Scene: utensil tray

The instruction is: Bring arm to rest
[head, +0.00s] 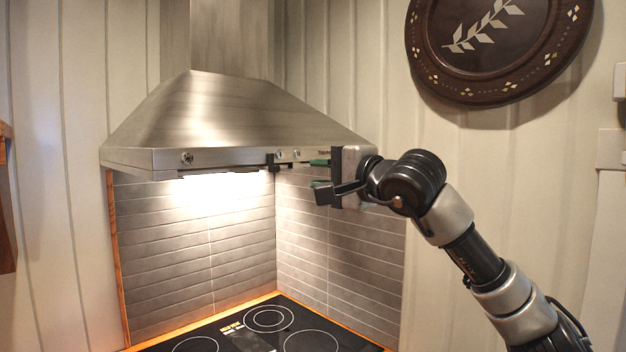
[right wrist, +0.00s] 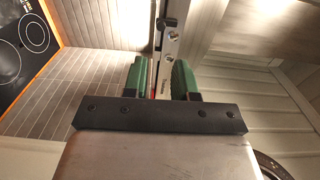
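My right arm reaches in from the lower right of the head view. My right gripper (head: 316,174) is level with the right front corner of the range hood (head: 235,115). In the right wrist view its two green-padded fingers (right wrist: 160,75) stand apart. The hood's control strip (right wrist: 172,45) shows between and beyond them, and nothing is clearly held. I cannot tell whether the fingers touch the hood. My left arm and gripper are not in view.
A black cooktop (head: 260,330) with ring-marked burners lies below the hood, before a grey tiled backsplash (head: 190,240). A dark round decorative plate (head: 500,45) hangs on the pale panelled wall above my arm. A small black knob (head: 272,162) sits on the hood's front edge.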

